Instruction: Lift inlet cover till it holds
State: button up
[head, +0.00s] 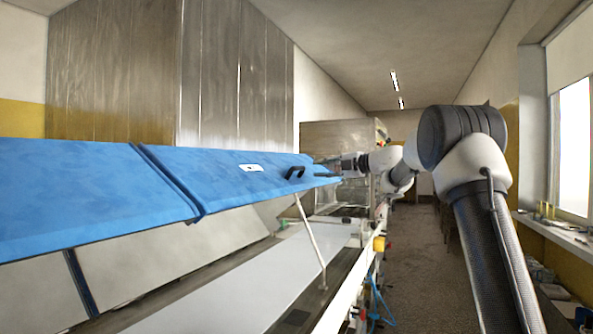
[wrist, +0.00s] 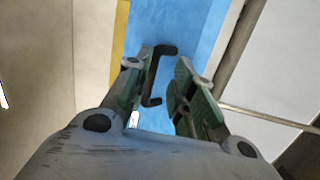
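The blue cover with a white label (head: 225,172) is raised and tilted over the machine in the head view. A thin pale rod (head: 312,240) runs from its underside to the machine frame. Its black handle (head: 295,172) stands on its top face near the right edge. My gripper (head: 328,168) is at the cover's right end, just right of the handle. In the wrist view my gripper (wrist: 163,66) is open, with the black handle (wrist: 154,78) showing between its fingers over the blue surface (wrist: 190,25). I see no finger closed on the handle; contact is unclear.
A second blue cover (head: 80,200) lies to the left, beyond a narrow gap. Below are pale machine panels (head: 160,250) and a rail with a yellow fitting (head: 379,244). A windowsill (head: 560,228) bounds the right; the aisle floor (head: 425,245) is clear.

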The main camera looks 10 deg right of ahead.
aim_at(300, 168)
jog(key=a, duration=0.3)
jog(key=w+a+n+g+y, duration=0.1)
jog(key=a, duration=0.1)
jog(key=w+a+n, duration=0.1)
jog(key=a, duration=0.2)
jog(key=shift+a+f+g+y, duration=0.1)
jog(key=shift+a+g+y, duration=0.2)
jog(key=shift+y, duration=0.1)
grip_shut()
